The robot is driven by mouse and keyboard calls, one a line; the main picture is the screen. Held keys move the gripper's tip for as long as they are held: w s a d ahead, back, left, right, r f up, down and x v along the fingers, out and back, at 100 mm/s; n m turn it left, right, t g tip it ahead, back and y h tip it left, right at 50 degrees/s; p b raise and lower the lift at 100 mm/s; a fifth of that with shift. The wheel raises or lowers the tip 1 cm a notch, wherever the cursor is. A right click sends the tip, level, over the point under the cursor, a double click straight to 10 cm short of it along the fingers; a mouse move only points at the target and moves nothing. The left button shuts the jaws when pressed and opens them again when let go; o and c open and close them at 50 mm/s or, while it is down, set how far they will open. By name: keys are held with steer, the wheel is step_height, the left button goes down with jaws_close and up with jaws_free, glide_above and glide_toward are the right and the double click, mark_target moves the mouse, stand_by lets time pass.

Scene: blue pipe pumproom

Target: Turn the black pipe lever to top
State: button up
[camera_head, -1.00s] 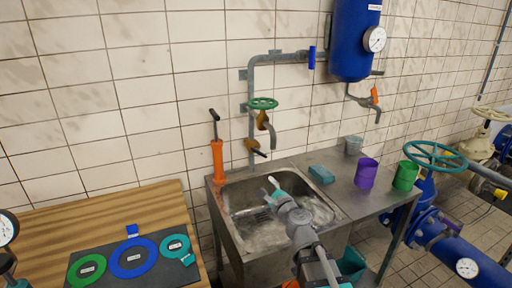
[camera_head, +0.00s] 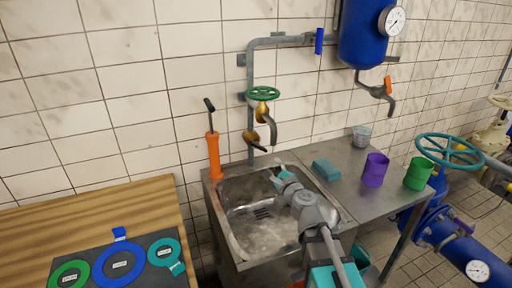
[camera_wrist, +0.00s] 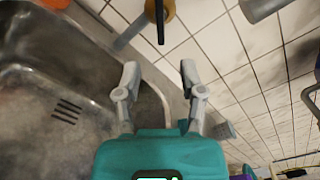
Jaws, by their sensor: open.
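The black pipe lever (camera_head: 259,148) sits on the lower brass valve of the grey wall pipe (camera_head: 251,75), above the back edge of the sink. In the head view it points to the right and slightly down. In the wrist view the black lever (camera_wrist: 160,24) shows at the top centre, in front of the brass valve body. My gripper (camera_head: 281,172) is over the sink, below and to the right of the lever. In the wrist view my gripper (camera_wrist: 159,72) has its two fingers apart and nothing between them. The lever is beyond the fingertips, not touched.
A green handwheel (camera_head: 263,93) and a curved spout (camera_head: 272,130) are just above the lever. An orange hand pump (camera_head: 213,156) stands left of the sink (camera_head: 233,238). A teal sponge (camera_head: 326,170), purple cup (camera_head: 375,170) and green cup (camera_head: 419,174) are on the counter right.

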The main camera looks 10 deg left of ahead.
mark_target(259, 148)
steer(key=shift+w+a, duration=0.1)
steer(key=shift+w, duration=0.05)
steer(key=x, duration=1.3)
steer(key=shift+w+a, duration=0.15)
